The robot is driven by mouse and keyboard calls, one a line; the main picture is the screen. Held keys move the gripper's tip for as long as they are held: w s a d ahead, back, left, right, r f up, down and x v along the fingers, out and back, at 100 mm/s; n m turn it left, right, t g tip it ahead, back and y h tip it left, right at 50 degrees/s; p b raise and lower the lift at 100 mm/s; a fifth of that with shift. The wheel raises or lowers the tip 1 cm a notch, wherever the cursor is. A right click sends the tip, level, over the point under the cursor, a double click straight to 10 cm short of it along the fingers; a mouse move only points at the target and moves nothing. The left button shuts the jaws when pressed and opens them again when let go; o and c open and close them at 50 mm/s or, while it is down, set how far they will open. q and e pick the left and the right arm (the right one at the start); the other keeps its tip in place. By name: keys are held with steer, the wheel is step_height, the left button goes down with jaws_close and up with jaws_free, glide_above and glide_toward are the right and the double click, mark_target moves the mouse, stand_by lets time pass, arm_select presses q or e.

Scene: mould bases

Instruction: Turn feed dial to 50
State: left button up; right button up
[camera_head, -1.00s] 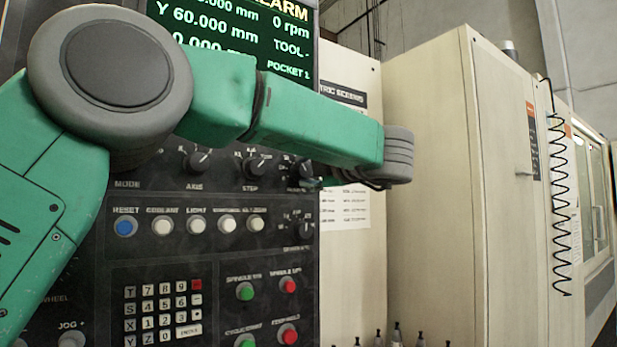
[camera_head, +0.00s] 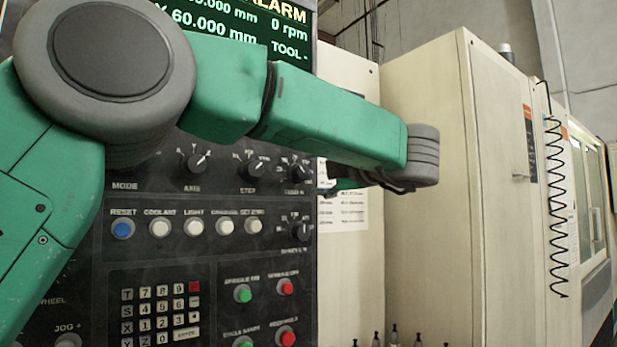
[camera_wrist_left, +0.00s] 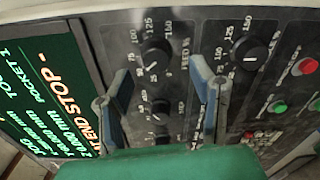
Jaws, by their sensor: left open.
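The feed dial (camera_wrist_left: 155,55) is a round black knob marked FEED % in the left wrist view. Numbers such as 100, 125 and 150 ring it. Its white mark appears on the lower-left side, but I cannot read its exact setting. My left gripper (camera_wrist_left: 162,72) is open, its two blue-grey fingers on either side of the dial's near edge. I see no clear contact. In the head view, the feed dial (camera_head: 300,170) is at the panel's right edge; my left gripper (camera_head: 332,188) is just right of it, mostly hidden behind my wrist. My right gripper is out of view.
A similar dial (camera_wrist_left: 250,55) sits beside the feed dial, and a smaller knob (camera_wrist_left: 157,108) lies between the fingers nearer the palm. Red and green buttons (camera_head: 243,293) and a keypad (camera_head: 160,312) are lower on the panel. A beige cabinet (camera_head: 425,200) stands to the right.

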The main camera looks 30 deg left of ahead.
arm_select(q)
steer(key=v, duration=0.8)
steer(key=shift+w, duration=0.15)
